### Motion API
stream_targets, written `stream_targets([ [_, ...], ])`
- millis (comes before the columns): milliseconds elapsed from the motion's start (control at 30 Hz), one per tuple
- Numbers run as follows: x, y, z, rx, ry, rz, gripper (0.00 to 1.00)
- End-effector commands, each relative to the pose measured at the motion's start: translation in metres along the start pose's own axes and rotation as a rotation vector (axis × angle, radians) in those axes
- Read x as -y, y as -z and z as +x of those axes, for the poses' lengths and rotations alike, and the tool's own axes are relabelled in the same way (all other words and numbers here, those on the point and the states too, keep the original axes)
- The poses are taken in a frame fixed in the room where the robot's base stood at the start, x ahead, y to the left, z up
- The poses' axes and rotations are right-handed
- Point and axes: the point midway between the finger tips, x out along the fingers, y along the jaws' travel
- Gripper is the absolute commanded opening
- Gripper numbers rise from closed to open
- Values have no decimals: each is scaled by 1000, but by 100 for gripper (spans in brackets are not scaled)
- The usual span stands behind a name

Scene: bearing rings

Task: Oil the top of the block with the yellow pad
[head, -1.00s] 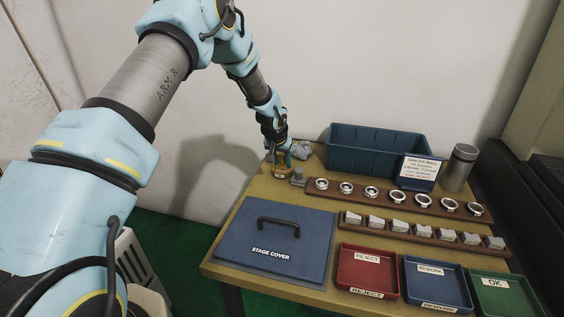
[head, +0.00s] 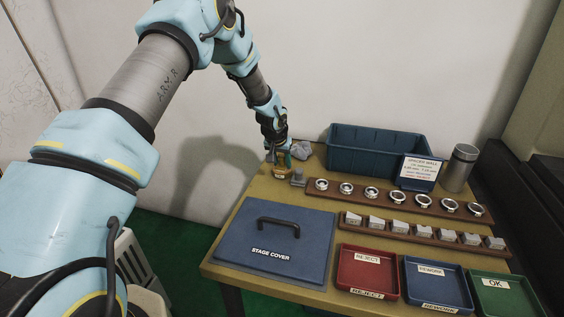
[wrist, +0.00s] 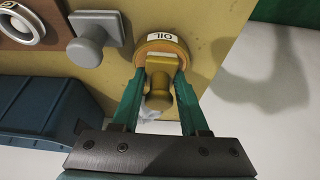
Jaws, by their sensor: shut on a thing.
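The yellow pad (wrist: 159,97) has a round-ended knob handle, which stands on or in a round brownish-yellow dish (wrist: 178,45) labelled OIL. My gripper (wrist: 160,82) is shut on the handle, with one green finger on each side. In the head view my gripper (head: 279,157) is low over the table's back left corner, and the pad is mostly hidden there. A grey square-based piece with a round knob (wrist: 88,45) stands beside the dish; it also shows in the head view (head: 298,177). I cannot tell which thing is the block.
A blue stage cover (head: 243,243) lies front left. A ring rack (head: 393,197) and a rack of grey pieces (head: 405,233) cross the table. Red (head: 368,272), blue (head: 437,284) and green (head: 496,295) trays stand in front. A blue bin (head: 372,152) stands behind, near a crumpled cloth (head: 301,149).

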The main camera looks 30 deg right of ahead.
Motion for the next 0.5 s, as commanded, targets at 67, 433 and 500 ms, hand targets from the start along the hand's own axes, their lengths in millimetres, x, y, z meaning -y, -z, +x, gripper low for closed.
stream_targets([
  [67, 0, -4, -2, 13, 0, -1, 0],
  [433, 0, 12, -32, 5, 0, -1, 0],
  [500, 0, 15, -37, 4, 0, -1, 0],
])
